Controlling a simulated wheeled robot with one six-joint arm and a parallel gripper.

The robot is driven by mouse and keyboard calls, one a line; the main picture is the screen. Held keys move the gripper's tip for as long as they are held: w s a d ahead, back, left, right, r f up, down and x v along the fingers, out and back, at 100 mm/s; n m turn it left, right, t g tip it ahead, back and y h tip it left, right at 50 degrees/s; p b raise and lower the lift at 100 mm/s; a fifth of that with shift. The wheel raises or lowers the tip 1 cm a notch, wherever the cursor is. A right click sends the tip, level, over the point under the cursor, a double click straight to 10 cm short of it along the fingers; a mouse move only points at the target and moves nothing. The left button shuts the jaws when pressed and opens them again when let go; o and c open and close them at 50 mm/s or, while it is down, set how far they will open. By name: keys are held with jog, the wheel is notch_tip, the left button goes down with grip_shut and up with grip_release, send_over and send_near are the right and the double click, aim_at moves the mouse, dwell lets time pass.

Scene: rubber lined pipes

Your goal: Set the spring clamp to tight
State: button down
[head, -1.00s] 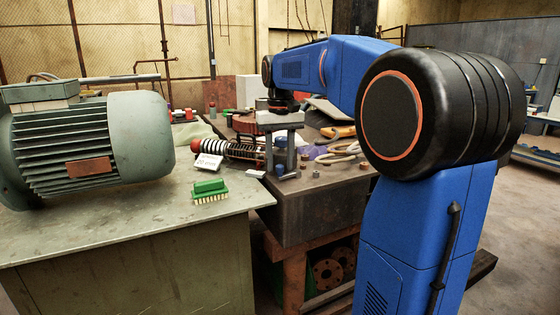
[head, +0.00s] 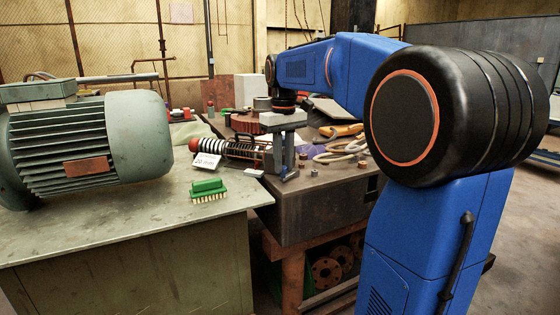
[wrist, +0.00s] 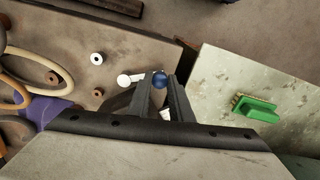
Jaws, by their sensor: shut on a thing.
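My gripper (wrist: 160,88) points down over the dark bench, its two grey fingers on either side of a small blue ball knob (wrist: 160,79). It is shut on this knob. In the head view my gripper (head: 284,165) is at the bench's near left part, and the blue knob is mostly hidden by the fingers. The rest of the spring clamp, including any lever or scale below the knob, is hidden, so its setting cannot be read. A coiled spring-like part (head: 232,149) with a red end lies just left of my gripper.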

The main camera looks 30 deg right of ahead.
jog(key=n, duration=0.1)
jog(key=s+d+n, duration=0.1)
jog(key=n, duration=0.1)
jog(key=s+n, duration=0.1)
jog(key=shift+s+d+n, duration=0.1)
jog(key=shift+d+n, duration=0.2)
jog(key=shift+s+d+n, duration=0.35)
jog(key=shift+d+n, duration=0.25)
jog(key=shift+n, duration=0.55)
jog(key=shift+s+d+n, duration=0.35)
jog(key=shift+d+n, duration=0.25)
jog(key=shift+n, duration=0.55)
jog(key=c, duration=1.6)
grip_release()
jog(key=shift+r, duration=0.1)
notch_tip(320, 180, up, 17)
jog(key=shift+r, duration=0.1)
